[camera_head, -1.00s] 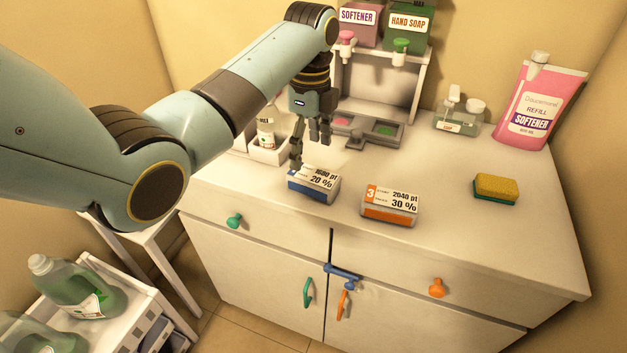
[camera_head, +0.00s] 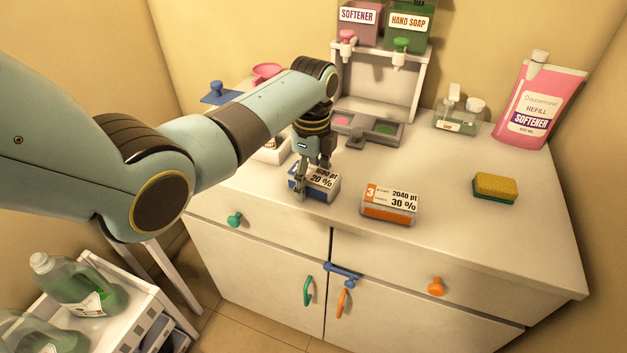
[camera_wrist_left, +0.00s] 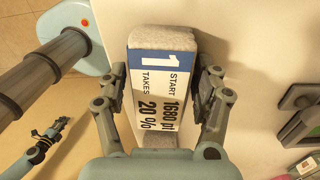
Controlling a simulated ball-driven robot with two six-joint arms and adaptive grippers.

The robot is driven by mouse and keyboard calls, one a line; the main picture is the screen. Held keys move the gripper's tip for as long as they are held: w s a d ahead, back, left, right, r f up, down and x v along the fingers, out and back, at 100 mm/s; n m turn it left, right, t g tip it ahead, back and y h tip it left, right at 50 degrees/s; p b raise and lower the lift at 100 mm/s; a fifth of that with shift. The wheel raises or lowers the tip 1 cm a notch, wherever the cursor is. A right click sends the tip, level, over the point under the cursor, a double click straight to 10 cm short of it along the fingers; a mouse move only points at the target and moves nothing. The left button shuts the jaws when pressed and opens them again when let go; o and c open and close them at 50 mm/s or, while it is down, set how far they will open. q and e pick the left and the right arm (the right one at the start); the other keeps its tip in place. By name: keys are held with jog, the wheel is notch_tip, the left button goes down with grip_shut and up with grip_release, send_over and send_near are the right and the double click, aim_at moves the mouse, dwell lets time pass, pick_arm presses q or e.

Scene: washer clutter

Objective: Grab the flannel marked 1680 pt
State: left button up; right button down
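The flannel marked 1680 pt (camera_head: 322,181) is a small box-shaped bundle with a blue and white band, lying near the counter's front left. In the left wrist view the flannel (camera_wrist_left: 160,85) shows "1", "START", "1680 pt" and "20 %". My left gripper (camera_head: 312,192) is down over it, hiding part of its left side in the head view. In the left wrist view my left gripper's fingers (camera_wrist_left: 162,95) are open, one on each long side of the flannel, close against it. A dark jointed hand (camera_wrist_left: 48,142), seemingly my right gripper, hangs low at the left wrist view's left edge.
A flannel with an orange band marked 2040 pt (camera_head: 390,203) lies just right. A yellow-green sponge (camera_head: 495,187) is farther right. Behind are a grey tray (camera_head: 362,131), a dispenser stand (camera_head: 423,88) and a pink softener pouch (camera_head: 537,105). The counter's front right is clear.

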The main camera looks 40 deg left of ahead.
pick_arm(q)
jog(key=c, duration=0.9)
